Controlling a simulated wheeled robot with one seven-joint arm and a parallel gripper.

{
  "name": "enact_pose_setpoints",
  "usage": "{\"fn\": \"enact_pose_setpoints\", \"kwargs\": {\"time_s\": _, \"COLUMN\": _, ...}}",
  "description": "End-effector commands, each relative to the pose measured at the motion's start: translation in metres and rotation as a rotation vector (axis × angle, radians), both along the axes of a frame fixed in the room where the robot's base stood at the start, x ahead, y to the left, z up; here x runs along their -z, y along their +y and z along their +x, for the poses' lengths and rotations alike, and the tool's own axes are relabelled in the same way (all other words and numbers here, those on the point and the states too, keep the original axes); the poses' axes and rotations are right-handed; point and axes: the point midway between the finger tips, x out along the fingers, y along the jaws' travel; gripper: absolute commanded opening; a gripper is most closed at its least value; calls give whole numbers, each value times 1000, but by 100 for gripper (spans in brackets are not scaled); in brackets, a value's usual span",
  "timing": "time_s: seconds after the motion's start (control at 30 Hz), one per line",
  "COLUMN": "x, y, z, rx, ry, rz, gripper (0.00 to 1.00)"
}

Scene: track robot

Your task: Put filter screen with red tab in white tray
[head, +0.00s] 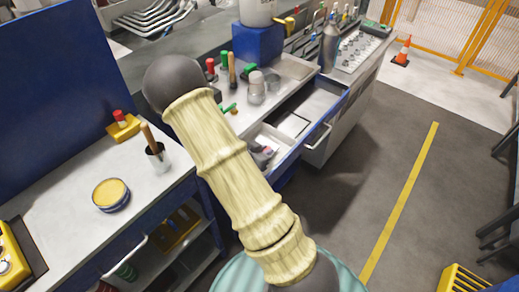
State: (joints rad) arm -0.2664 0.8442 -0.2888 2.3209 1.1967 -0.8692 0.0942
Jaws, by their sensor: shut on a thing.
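I cannot make out my gripper; my covered arm crosses the middle of the head view and its end does not show. The filter screen with the red tab cannot be identified for sure. An open drawer (322,128) under the counter holds a pale, flat rectangular piece (293,124) and, nearer my arm, small grey and pinkish things (263,154). I cannot tell whether the pale piece is the white tray. A shallow light-grey tray (294,67) lies on the counter behind the drawer. My arm hides part of the counter and the drawer's left side.
On the left bench stand a yellow block with a red knob (122,126), a cup with a brush (157,154) and a round yellow-topped tin (110,195). Glass jars (257,88) stand behind the drawer.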

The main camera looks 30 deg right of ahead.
Motion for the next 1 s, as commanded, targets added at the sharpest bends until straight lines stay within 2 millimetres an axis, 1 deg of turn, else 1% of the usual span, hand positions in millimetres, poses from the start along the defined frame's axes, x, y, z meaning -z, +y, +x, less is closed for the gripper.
{"fn": "enact_pose_setpoints", "kwargs": {"time_s": 0.03, "x": -3, "y": 4, "z": 9, "rx": -2, "ry": -3, "rz": -1, "gripper": 0}}
{"fn": "enact_pose_setpoints", "kwargs": {"time_s": 0.1, "x": -3, "y": 8, "z": 21, "rx": -2, "ry": -4, "rz": -1, "gripper": 0}}
{"fn": "enact_pose_setpoints", "kwargs": {"time_s": 0.2, "x": 10, "y": 7, "z": 19, "rx": 0, "ry": 3, "rz": -2, "gripper": 0}}
{"fn": "enact_pose_setpoints", "kwargs": {"time_s": 0.6, "x": 15, "y": 8, "z": 19, "rx": 1, "ry": 0, "rz": -1, "gripper": 0}}
{"fn": "enact_pose_setpoints", "kwargs": {"time_s": 0.63, "x": 15, "y": 8, "z": 19, "rx": 0, "ry": 1, "rz": -1, "gripper": 16}}
{"fn": "enact_pose_setpoints", "kwargs": {"time_s": 0.73, "x": 14, "y": 8, "z": 19, "rx": 0, "ry": 0, "rz": -1, "gripper": 36}}
{"fn": "enact_pose_setpoints", "kwargs": {"time_s": 1.0, "x": 14, "y": 8, "z": 19, "rx": 0, "ry": 0, "rz": -1, "gripper": 36}}
